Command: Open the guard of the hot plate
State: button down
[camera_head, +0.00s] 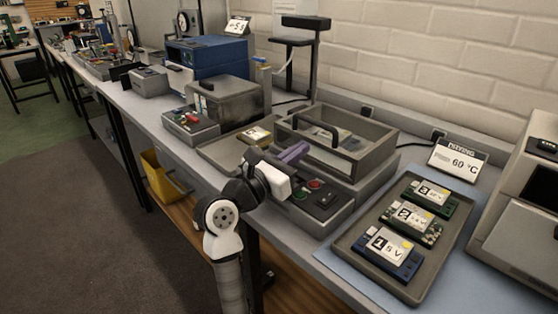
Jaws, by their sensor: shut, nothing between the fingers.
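The hot plate (336,204) stands on the bench near the middle of the head view, with red and green buttons on its front panel. Its guard (372,160) is a grey box frame with clear-looking sides, and it sits down over the plate. A black handle (335,133) arches on the guard. A board with a pale label shows inside the guard. My gripper (297,150), with purple fingers, is at the front left of the guard, near its lower front side. The fingers are shut and empty. Whether they touch the guard cannot be told. My wrist hides part of the hot plate's front left.
A tray (348,246) with three numbered boards lies to the right on a blue mat. Behind it stands a "60 °C" sign (457,163); a grey machine (520,240) is at the far right. A grey box, a blue unit (207,57) and a stand (304,50) are behind and left.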

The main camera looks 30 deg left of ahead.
jog(key=shift+w+d+r+p, duration=0.2)
jog(key=shift+w+r, duration=0.2)
jog(key=shift+r, duration=0.35)
jog(key=shift+w+d+r+p, duration=0.15)
jog(key=shift+w+r, duration=0.25)
jog(key=shift+r, duration=0.3)
jog(key=shift+a+r, duration=0.1)
